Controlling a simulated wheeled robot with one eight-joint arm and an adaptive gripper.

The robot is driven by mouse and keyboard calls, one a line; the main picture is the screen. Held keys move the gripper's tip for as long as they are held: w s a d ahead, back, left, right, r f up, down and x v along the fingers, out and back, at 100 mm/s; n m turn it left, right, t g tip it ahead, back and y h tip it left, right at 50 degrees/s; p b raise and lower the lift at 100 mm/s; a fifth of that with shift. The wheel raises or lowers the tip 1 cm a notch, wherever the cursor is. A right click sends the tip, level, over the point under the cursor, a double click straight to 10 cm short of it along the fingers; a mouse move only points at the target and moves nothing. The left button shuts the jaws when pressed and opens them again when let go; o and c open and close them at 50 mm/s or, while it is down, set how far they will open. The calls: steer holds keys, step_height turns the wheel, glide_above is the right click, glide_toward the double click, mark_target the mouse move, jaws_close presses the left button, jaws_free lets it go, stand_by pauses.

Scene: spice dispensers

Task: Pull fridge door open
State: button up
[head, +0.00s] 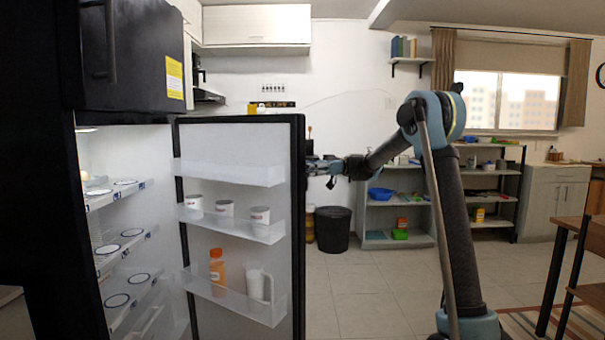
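The fridge door (238,145) stands wide open in the head view, its white inner side facing me. Its shelves hold several white tubs, an orange bottle (217,268) and a white jug (257,285). The fridge interior (125,165) shows lit shelves at the left. My gripper (318,166) is at the door's right edge, on its outer side. The door edge hides the fingertips and the handle, so I cannot tell whether the gripper holds anything.
A black upper door (135,50) is shut above the fridge compartment. A black bin (332,229) and a grey shelf unit (398,235) stand behind my arm. A wooden table (580,240) is at the right. The tiled floor (365,290) between them is clear.

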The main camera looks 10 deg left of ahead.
steer(key=v, duration=0.7)
steer(key=shift+w+d, duration=0.2)
steer(key=shift+c, duration=0.3)
